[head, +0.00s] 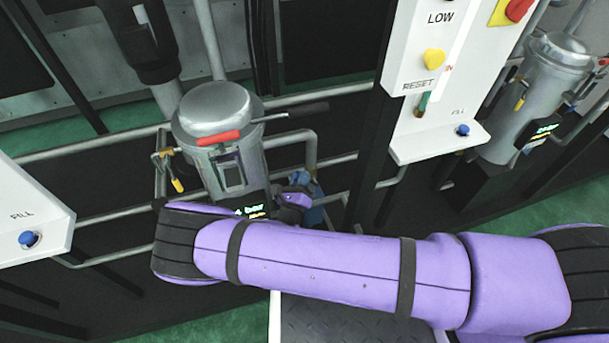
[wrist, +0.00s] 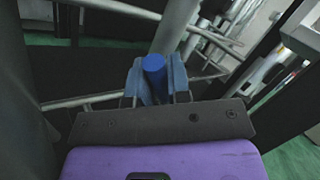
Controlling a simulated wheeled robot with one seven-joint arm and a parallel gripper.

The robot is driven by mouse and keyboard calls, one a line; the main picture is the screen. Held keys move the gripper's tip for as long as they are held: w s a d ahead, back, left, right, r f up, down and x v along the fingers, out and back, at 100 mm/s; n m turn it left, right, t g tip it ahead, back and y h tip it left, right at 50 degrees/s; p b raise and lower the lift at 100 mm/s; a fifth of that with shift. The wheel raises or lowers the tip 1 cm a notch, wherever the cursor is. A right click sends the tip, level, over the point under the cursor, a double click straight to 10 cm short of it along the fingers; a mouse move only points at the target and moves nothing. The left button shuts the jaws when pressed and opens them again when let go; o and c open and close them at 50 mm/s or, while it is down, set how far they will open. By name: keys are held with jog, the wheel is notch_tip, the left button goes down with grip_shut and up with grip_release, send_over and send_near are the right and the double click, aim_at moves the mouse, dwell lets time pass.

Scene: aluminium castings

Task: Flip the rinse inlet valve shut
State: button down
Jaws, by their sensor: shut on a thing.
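In the wrist view a blue valve handle (wrist: 154,68) stands between the two fingers of my gripper (wrist: 156,88). The fingers are closed on its sides. The valve body below the handle is hidden by the fingers and the gripper's dark front plate. In the head view my gripper (head: 302,184) is small, just right of the silver tank's lower part and beyond my purple arm. The handle cannot be told clearly from the bluish fingers there.
The silver tank (head: 222,158) carries a red grip and a yellow-handled valve (head: 177,184) at its left. Grey pipes (head: 310,150) run close around my gripper. A dark post and a white control panel (head: 440,150) stand to the right. A white FILL box (head: 30,205) is at left.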

jog(key=shift+s+a+f+n, duration=0.1)
jog(key=shift+a+f+n, duration=0.2)
jog(key=shift+n, duration=0.3)
jog(key=shift+t, duration=0.3)
jog(key=c, duration=1.1)
grip_release()
jog(key=shift+s, duration=0.1)
jog(key=v, duration=1)
jog(key=shift+s+f, duration=0.1)
jog(key=shift+s, duration=0.2)
